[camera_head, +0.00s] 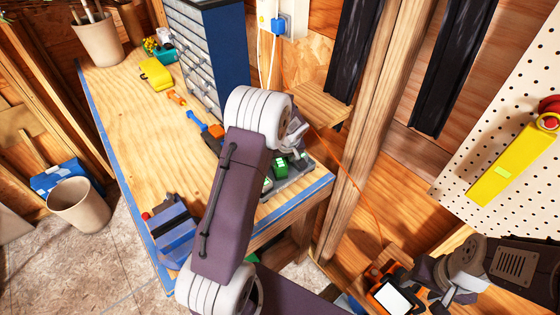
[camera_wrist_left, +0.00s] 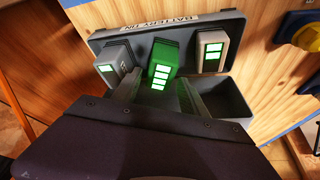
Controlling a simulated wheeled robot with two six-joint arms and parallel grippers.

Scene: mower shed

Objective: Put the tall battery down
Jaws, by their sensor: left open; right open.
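A grey battery bin (camera_wrist_left: 222,112) with a label on its back edge holds three batteries with lit green displays. In the left wrist view a green battery (camera_wrist_left: 163,62) stands in the middle, a dark grey battery (camera_wrist_left: 117,62) at left and a pale grey battery (camera_wrist_left: 212,50) at right. The bin (camera_head: 300,182) also shows at the bench's near right corner in the head view, partly behind my left arm. My right gripper (camera_head: 455,294) is open at lower right.
The wooden bench (camera_head: 130,120) has free room at its middle and left. A blue vise (camera_head: 175,232) sits on its front edge. A drawer cabinet (camera_head: 208,55) stands behind. An orange device with a white screen (camera_head: 390,296) is beside my right gripper.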

